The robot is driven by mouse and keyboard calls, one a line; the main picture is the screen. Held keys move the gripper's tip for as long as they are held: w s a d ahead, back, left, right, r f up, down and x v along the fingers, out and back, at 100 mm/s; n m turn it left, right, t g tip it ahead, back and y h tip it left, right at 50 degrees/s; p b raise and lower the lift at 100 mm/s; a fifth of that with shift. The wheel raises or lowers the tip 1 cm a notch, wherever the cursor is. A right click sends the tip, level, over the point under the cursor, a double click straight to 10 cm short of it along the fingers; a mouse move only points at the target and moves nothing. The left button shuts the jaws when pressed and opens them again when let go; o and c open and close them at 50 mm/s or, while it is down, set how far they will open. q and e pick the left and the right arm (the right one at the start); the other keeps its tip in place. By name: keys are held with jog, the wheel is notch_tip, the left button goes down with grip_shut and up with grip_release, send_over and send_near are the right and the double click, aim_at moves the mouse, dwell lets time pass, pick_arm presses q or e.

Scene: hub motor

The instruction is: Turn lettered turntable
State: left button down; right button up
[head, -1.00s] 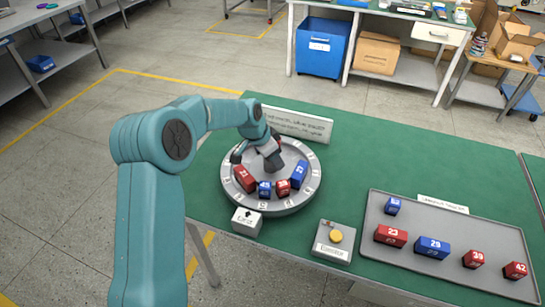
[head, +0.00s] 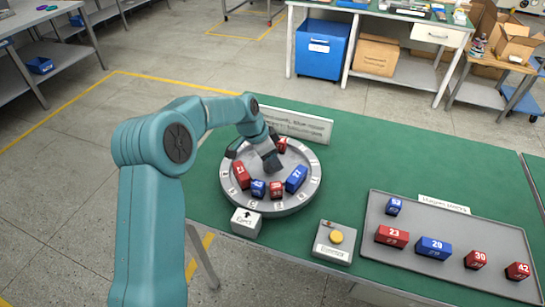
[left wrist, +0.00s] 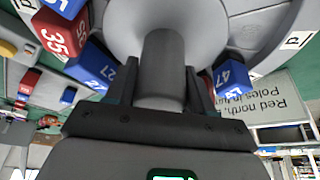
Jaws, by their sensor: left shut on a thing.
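The round grey turntable (head: 315,182) stands on the green bench, with lettered tags on its rim. Red and blue numbered blocks sit on it: a red block (head: 241,175), a small blue one (head: 258,188), a small red one (head: 276,190) and blue 27 (head: 296,179) at the front, and another red one (head: 282,145) at the back. My left gripper (head: 270,160) reaches down over the turntable's middle. In the left wrist view its fingers (left wrist: 163,80) are shut around the grey central post (left wrist: 163,60). Blue 47 (left wrist: 232,73) sits beside one finger. My right gripper is out of view.
A small box with an arrow (head: 246,222) stands at the turntable's front. A box with a yellow button (head: 334,252) is right of it. A grey tray (head: 410,210) holds several numbered blocks. A sign (head: 297,125) stands behind the turntable.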

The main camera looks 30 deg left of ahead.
pick_arm(q)
jog(key=shift+a+r, duration=0.15)
jog(key=shift+r, duration=0.05)
jog(key=shift+c, duration=2.4)
grip_release()
jog(key=shift+s+r, duration=0.1)
jog(key=shift+r, duration=0.25)
jog(key=v, duration=1.5)
jog(key=shift+s+r, duration=0.2)
jog(key=shift+a, duration=0.1)
